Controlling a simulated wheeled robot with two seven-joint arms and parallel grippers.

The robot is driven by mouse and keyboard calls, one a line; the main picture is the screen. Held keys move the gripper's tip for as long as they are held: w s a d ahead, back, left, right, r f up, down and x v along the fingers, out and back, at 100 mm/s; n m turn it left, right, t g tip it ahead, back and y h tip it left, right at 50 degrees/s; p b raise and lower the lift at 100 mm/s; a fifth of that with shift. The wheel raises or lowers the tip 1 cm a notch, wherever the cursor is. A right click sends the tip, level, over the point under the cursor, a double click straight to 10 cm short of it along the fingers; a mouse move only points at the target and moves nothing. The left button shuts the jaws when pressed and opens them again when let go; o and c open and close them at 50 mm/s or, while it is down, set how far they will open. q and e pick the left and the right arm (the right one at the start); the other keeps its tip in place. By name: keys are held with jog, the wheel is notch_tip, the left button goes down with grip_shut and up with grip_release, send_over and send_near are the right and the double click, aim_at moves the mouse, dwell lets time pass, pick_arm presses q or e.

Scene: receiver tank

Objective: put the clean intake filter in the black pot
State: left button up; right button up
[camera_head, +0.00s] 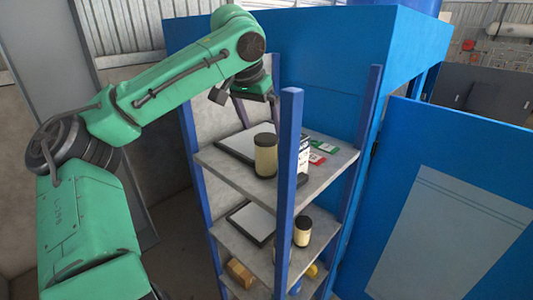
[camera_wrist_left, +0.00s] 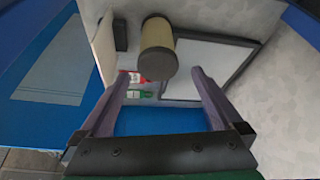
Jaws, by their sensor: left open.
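A cream cylindrical filter with dark end caps (camera_head: 265,156) stands on the top shelf, beside a white panel with a dark frame (camera_head: 236,143). It also shows in the left wrist view (camera_wrist_left: 157,48), just beyond and between my fingertips. Whether it is the clean one I cannot tell. My left gripper (camera_head: 257,108) is open and empty above the top shelf; its spread fingers also show in the left wrist view (camera_wrist_left: 155,78). Similar cylinders, one of them clear (camera_head: 303,231), stand on the middle shelf. I cannot make out a black pot. My right gripper is out of view.
The shelf rack has blue posts; the front post (camera_head: 288,190) stands close to the filter. Red and green tags (camera_head: 320,150) and a white box (camera_head: 304,146) are at the right of the top shelf. A yellow-brown block (camera_head: 240,272) lies low down. Blue panels (camera_head: 445,200) stand right.

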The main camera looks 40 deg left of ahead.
aim_at(266, 137)
pick_arm(q)
jog(key=p+x, duration=0.1)
jog(key=x, duration=0.2)
jog(key=shift+s+d+f, duration=0.1)
jog(key=shift+d+f, duration=0.1)
jog(key=shift+w+a+f, duration=0.1)
jog(key=shift+w+f, duration=0.1)
jog(key=shift+w, duration=0.05)
jog(key=shift+s+r, duration=0.1)
grip_shut()
